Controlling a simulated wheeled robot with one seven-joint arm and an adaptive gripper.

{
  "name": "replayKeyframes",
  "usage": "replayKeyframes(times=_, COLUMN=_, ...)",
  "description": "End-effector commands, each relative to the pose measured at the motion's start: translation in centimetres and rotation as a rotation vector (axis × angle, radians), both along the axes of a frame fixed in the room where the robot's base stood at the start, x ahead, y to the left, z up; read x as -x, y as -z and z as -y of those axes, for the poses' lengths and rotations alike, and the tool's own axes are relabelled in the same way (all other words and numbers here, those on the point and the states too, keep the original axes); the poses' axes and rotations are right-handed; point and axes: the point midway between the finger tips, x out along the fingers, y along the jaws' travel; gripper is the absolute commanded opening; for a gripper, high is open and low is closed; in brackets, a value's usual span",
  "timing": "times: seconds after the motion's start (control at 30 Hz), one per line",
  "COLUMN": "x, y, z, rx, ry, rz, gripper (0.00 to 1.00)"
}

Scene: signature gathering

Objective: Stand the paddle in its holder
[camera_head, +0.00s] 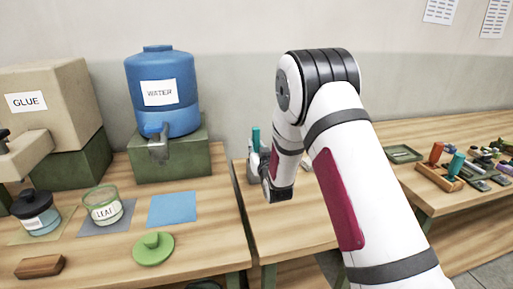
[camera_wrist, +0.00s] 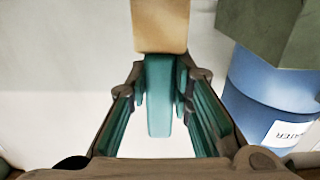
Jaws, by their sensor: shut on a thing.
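In the wrist view, the paddle shows a tan end (camera_wrist: 160,25) at the top and a teal handle (camera_wrist: 158,98) between the fingers. My gripper (camera_wrist: 160,88) is shut on the teal handle. In the head view, my gripper (camera_head: 257,158) is above the far left part of the middle table, partly hidden by my own wrist. A small teal part stands up there; I cannot tell whether it is paddle or finger. A wooden stand (camera_head: 438,178) with an orange and a teal upright piece sits on the right table; I cannot tell whether it is the paddle's holder.
The left table holds a blue water jug (camera_head: 163,95) on a green block (camera_head: 190,160), a glue box (camera_head: 65,90), jars, a blue sheet (camera_head: 172,210) and a green lid (camera_head: 153,249). A green tray (camera_head: 403,153) and several small items lie to the right.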

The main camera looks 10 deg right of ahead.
Motion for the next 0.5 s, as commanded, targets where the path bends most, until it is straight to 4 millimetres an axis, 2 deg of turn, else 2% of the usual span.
replayKeyframes(times=0.13, x=-0.04, y=0.42, z=0.0, rx=0.0, ry=0.0, rz=0.0, gripper=0.0)
replayKeyframes(times=0.17, x=-0.02, y=0.34, z=0.0, rx=0.0, ry=0.0, rz=0.0, gripper=0.27)
replayKeyframes(times=0.2, x=-0.01, y=0.32, z=0.0, rx=0.0, ry=0.0, rz=0.0, gripper=0.36)
replayKeyframes(times=0.23, x=0.0, y=0.31, z=0.0, rx=0.0, ry=0.0, rz=0.0, gripper=0.4)
replayKeyframes(times=0.5, x=0.0, y=0.27, z=-0.01, rx=0.0, ry=0.0, rz=0.0, gripper=0.4)
